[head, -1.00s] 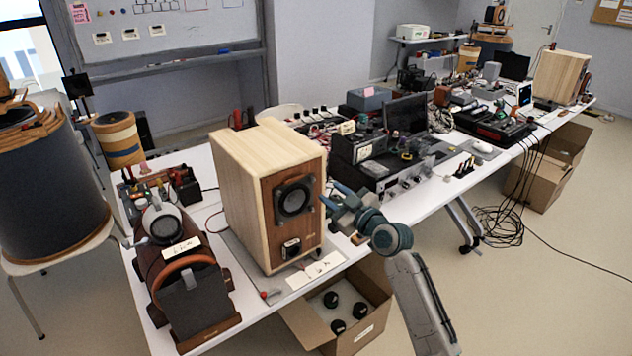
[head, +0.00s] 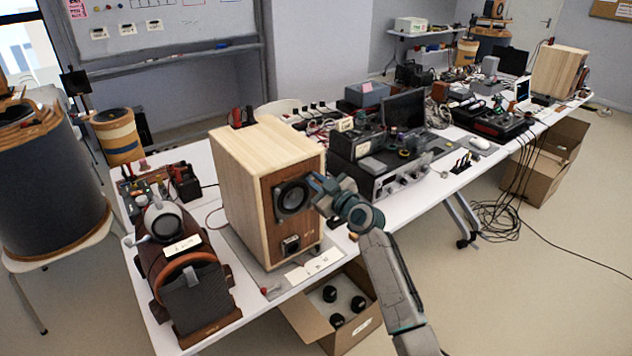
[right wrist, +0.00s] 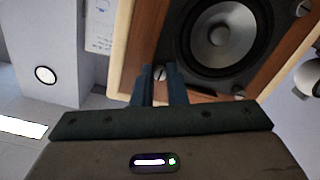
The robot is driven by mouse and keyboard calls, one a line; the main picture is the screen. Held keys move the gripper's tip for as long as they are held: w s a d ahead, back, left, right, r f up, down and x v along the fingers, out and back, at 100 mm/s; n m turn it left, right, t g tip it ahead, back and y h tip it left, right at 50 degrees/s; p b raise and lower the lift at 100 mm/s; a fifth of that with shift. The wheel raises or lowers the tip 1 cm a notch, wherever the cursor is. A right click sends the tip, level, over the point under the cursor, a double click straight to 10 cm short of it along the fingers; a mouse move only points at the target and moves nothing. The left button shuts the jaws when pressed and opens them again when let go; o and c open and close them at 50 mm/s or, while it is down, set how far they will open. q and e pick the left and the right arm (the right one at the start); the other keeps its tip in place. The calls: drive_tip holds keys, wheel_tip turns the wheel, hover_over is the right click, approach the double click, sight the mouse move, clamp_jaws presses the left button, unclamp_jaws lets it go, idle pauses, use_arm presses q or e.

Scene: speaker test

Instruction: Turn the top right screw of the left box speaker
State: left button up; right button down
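The left box speaker (head: 240,200) stands on the near table, pale wood with a brown front and a black driver (head: 292,198). My right gripper (head: 313,184) is at the upper right corner of the driver's frame, its fingertips close to the front. In the right wrist view, a small screw (right wrist: 160,72) shows between my two fingertips (right wrist: 160,84), which stand a little apart. I cannot tell whether the fingers touch it. Other screws (right wrist: 303,8) sit at the driver frame's corners. The right gripper hides the target screw in the head view. My left gripper is not in view.
An open cardboard box (head: 345,322) with black round items is below the table edge. Black and silver electronics (head: 390,175) crowd the table to the right, close behind my right arm.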

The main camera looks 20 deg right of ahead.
drive_tip(key=shift+m, duration=0.4)
